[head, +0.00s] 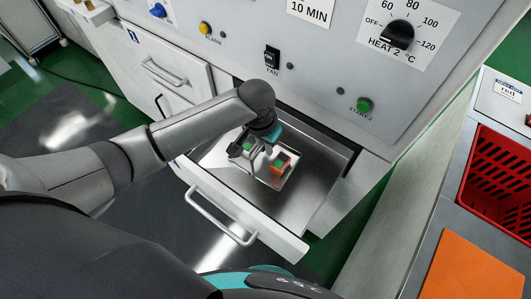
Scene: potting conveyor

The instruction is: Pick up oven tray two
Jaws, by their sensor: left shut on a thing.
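A small light-coloured tray (268,181) is in the open metal drawer (305,205) below the control panel. On it lies an orange block with a green top (281,163), and a second small green-topped thing (247,147) shows beside my fingers. My left gripper (243,155) reaches down into the drawer and is shut at the tray's left side. The fingertips and the exact grip are small and partly hidden by the wrist. No number on the tray can be read. My right gripper is not in view.
The drawer front with its handle (218,222) stands pulled out towards me. Closed drawers (158,70) are to the left. The panel with knobs and switches rises behind. At the right are a red crate (497,180) and an orange sheet (468,268).

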